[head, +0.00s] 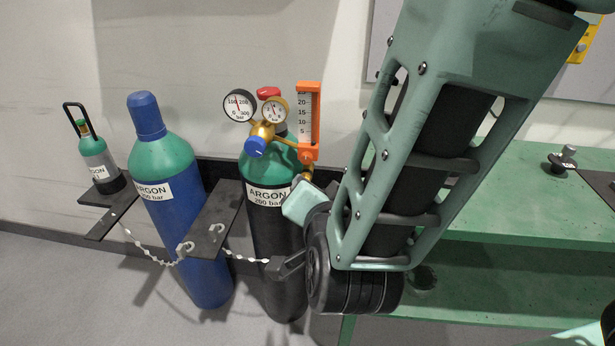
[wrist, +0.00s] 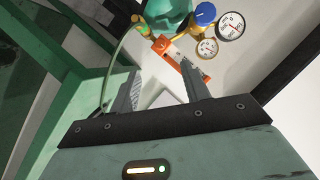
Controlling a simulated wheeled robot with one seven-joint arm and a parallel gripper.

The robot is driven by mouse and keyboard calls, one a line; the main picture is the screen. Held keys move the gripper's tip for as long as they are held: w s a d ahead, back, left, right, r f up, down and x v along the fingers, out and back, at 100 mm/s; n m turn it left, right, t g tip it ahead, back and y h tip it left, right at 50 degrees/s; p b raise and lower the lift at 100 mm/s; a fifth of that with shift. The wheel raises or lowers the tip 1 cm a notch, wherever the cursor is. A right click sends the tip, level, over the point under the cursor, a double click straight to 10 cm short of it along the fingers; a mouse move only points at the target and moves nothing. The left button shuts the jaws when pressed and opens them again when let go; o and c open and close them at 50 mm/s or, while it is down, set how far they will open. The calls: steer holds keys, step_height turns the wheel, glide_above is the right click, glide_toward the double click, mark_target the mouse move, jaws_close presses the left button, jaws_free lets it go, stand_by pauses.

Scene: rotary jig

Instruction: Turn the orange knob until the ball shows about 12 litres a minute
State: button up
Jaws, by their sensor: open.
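The orange flowmeter (head: 309,112), with a numbered white scale, stands upright on the regulator of a green-topped argon cylinder (head: 268,166). The orange knob (head: 307,155) is at its lower end. In the wrist view the flowmeter (wrist: 190,68) lies slanted beyond the fingers, with the knob (wrist: 161,45) at its upper left end. I cannot make out the ball or its reading in either view. My gripper (wrist: 162,76) is open and empty, apart from the knob, with one finger on each side of the view. In the head view my arm hides most of it.
Two round gauges (head: 239,105) and a blue knob (head: 257,147) sit left of the flowmeter. A blue argon cylinder (head: 174,210) and a small cylinder (head: 97,160) stand further left, with a chain (head: 150,253) in front. A green bench (head: 500,190) is on the right.

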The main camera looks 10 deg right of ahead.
steer(key=p, duration=0.1)
glide_toward(307, 159)
steer(key=shift+t+h, duration=0.4)
steer(key=x, duration=0.8)
steer(key=shift+w+a+f, duration=0.1)
steer(key=shift+a+f, duration=0.15)
steer(key=shift+f, duration=0.25)
steer(key=c, duration=1)
